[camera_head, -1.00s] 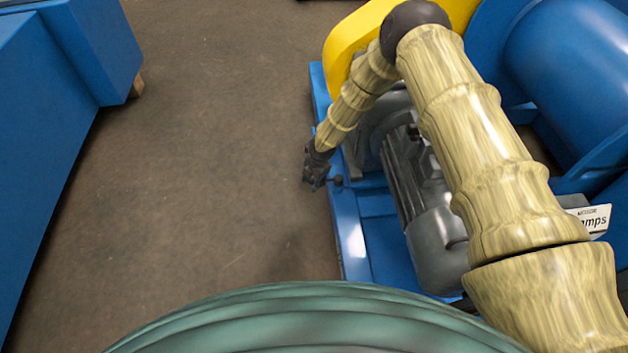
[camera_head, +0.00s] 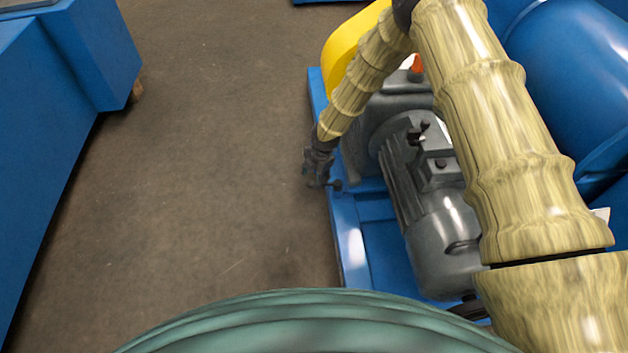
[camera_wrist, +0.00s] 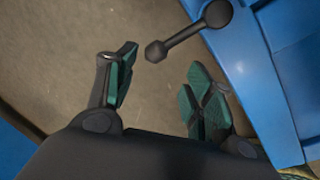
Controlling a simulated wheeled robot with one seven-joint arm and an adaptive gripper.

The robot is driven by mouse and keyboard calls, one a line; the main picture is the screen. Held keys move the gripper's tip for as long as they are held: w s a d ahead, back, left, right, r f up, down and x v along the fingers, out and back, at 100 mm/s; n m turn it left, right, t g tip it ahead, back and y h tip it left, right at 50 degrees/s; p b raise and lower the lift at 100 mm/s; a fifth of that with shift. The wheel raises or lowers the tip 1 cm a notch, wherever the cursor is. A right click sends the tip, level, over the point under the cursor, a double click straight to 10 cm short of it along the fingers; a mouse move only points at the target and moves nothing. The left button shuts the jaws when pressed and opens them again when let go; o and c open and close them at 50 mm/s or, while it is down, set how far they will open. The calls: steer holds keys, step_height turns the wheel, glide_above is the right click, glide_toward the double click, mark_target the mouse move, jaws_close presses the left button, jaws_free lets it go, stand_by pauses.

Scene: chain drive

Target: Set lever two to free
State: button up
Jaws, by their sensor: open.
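A small dark lever (camera_wrist: 185,33) shows in the wrist view, with a round hub at the blue frame's edge and a knob at its other end. In the head view its dark round part (camera_head: 337,186) shows beside the blue base. No number or position marking on it is readable, so I cannot tell whether it is lever two. My gripper (camera_wrist: 162,82) is open, its green-padded fingers spread apart. The lever's knob lies just beyond the gap between the fingertips, and nothing is held. In the head view my gripper (camera_head: 316,172) is at the left edge of the base.
A grey motor (camera_head: 440,235) with dark knobs (camera_head: 415,138) on its box sits on the blue base (camera_head: 350,235). A yellow guard (camera_head: 345,45) and a large blue drum (camera_head: 585,75) stand behind. A blue cabinet (camera_head: 50,130) is at left. The floor (camera_head: 200,170) between is clear.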

steer(key=shift+s+d+r, duration=0.15)
steer(key=shift+s+r, duration=0.05)
steer(key=shift+r, duration=0.95)
steer(key=shift+s+d+r, duration=0.15)
steer(key=shift+r, duration=0.95)
steer(key=shift+c, duration=0.3)
